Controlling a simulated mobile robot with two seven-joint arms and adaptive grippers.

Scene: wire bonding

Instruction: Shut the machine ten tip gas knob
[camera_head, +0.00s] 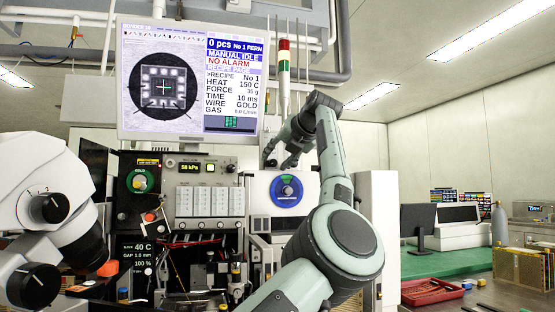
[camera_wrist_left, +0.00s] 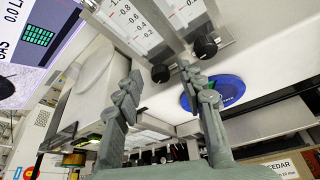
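My left gripper (camera_head: 280,157) is raised in front of the machine, just right of the monitor and above a blue round disc. Its two fingers (camera_wrist_left: 158,77) are wide apart in the left wrist view, with nothing between them in contact. Beyond the fingertips are two black gas knobs, one (camera_wrist_left: 160,73) seen between the fingers and one (camera_wrist_left: 205,47) further right. Each sits at the lower end of a white flow scale (camera_wrist_left: 132,22). I cannot tell which knob is the tip gas knob. The knobs are not discernible in the head view. My right gripper is not in view.
The monitor (camera_head: 190,75) hangs left of the gripper, with a signal tower (camera_head: 284,75) behind. The blue disc (camera_head: 287,190) is on the white housing below. A white microscope (camera_head: 45,200) stands at left. A red tray (camera_head: 432,291) lies on the right bench.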

